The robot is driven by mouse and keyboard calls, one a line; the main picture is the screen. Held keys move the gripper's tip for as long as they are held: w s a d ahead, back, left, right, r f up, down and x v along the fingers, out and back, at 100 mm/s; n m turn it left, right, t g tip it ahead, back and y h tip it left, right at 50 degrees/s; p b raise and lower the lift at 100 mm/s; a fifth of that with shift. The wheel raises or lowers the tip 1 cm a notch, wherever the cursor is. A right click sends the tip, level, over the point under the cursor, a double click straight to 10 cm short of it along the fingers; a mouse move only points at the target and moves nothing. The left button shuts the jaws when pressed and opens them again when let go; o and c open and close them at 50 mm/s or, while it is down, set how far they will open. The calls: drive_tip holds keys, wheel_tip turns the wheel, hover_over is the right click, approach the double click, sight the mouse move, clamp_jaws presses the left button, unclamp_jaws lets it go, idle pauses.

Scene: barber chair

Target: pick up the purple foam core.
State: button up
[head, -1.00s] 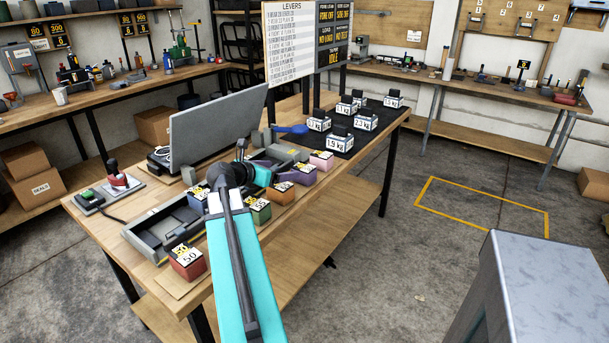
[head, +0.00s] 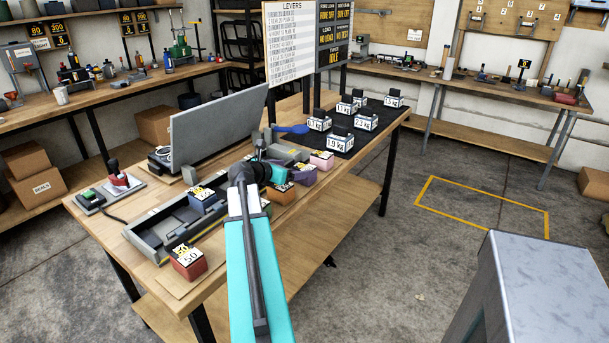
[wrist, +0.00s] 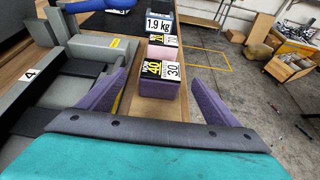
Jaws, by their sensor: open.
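The purple foam core (wrist: 160,88) is a small block with a white, black and yellow label on top. It sits near the table's front edge, in a row of coloured blocks, and is partly hidden by my arm's end in the head view (head: 304,174). In the wrist view my gripper (wrist: 158,78) is open, its two purple fingers spread to the left and right of the core in the picture. Nothing is held. I cannot tell the height of the fingertips above the core.
A pink block (head: 321,160) stands just beyond the core; an orange block (head: 281,192) is on its near side. A grey trough (head: 160,232) runs along the blocks' left. Weights on a black mat (head: 348,143) stand farther back.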

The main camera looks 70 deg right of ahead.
sight(302, 168)
drive_tip(key=shift+p+x, duration=0.45)
drive_tip(key=shift+x, duration=2.1)
drive_tip(key=shift+s, duration=0.15)
drive_tip(key=shift+a, duration=0.1)
drive_tip(key=c, duration=1.2)
